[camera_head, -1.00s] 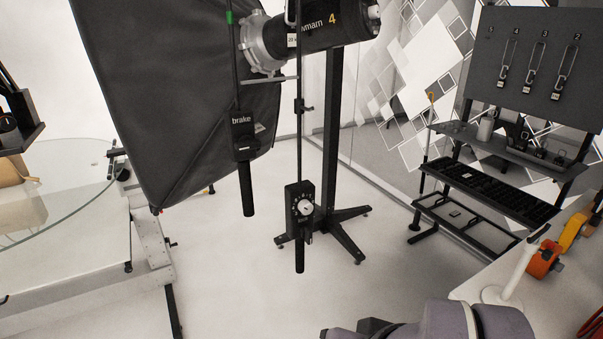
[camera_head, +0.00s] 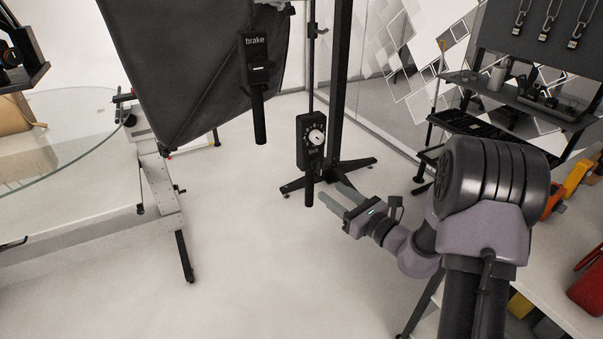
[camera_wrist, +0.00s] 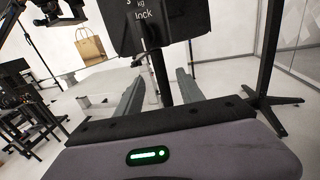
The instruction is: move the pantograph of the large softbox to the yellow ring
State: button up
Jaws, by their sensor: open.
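The large softbox (camera_head: 190,60) hangs dark and tilted at the upper left, its top cut off. Beside it hang two black control pieces: one marked "brake" (camera_head: 255,55) with a handle, and a box with a white dial (camera_head: 311,138) and a handle (camera_head: 309,190) below. The dial box's rod runs up out of view. My gripper (camera_head: 333,198) is open and empty just right of that handle. In the wrist view a box marked "kg lock" (camera_wrist: 165,22) is close ahead, and its dark handle (camera_wrist: 160,78) shows between my open fingers (camera_wrist: 158,95). I see no yellow ring.
A black stand (camera_head: 338,100) with spread feet is behind the dial box. A glass turntable (camera_head: 60,140) is at the left. A rack (camera_head: 500,85) and a bench (camera_head: 590,325) with orange tools are at the right. The white floor between is clear.

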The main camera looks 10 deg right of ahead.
jog(key=b+x, duration=0.2)
jog(key=x, duration=1.1)
jog(key=shift+s+a+f, duration=0.1)
grip_shut()
dwell(0.7)
